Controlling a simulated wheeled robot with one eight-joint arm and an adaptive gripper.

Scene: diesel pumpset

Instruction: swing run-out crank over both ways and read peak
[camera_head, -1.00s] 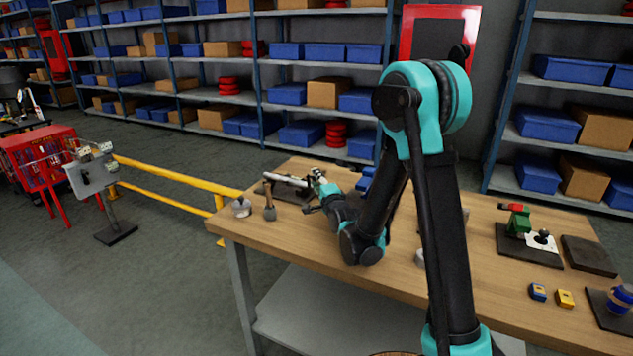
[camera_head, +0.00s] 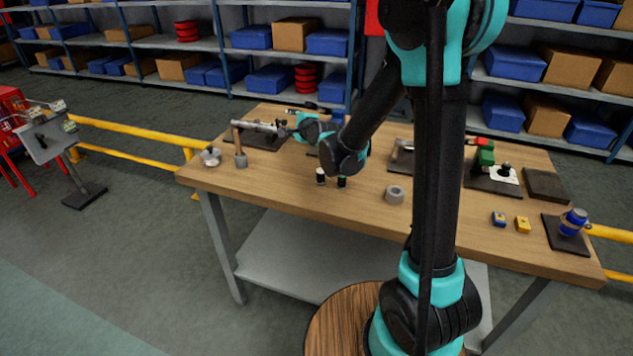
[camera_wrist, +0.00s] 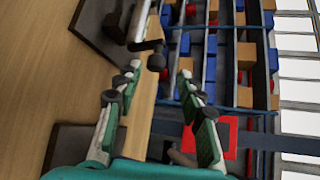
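The run-out rig, a pale shaft (camera_head: 258,126) on a dark base plate (camera_head: 262,141), stands at the table's back left. My gripper (camera_head: 288,130) is at the shaft's right end; its fingers are small in the head view. In the wrist view the dark crank with its round black knob (camera_wrist: 157,61) shows at the shaft's end. My gripper (camera_wrist: 158,78) is open there, with one finger on each side and the knob ahead of the gap. I see no clear contact. No readable dial face shows, so no peak reading can be seen.
A copper-coloured post (camera_head: 238,145) and a small round gauge-like part (camera_head: 211,156) stand left of the rig. A grey ring (camera_head: 395,194) and two small cylinders (camera_head: 331,180) are on the table (camera_head: 300,210). A green-and-red fixture (camera_head: 484,155) stands to the right.

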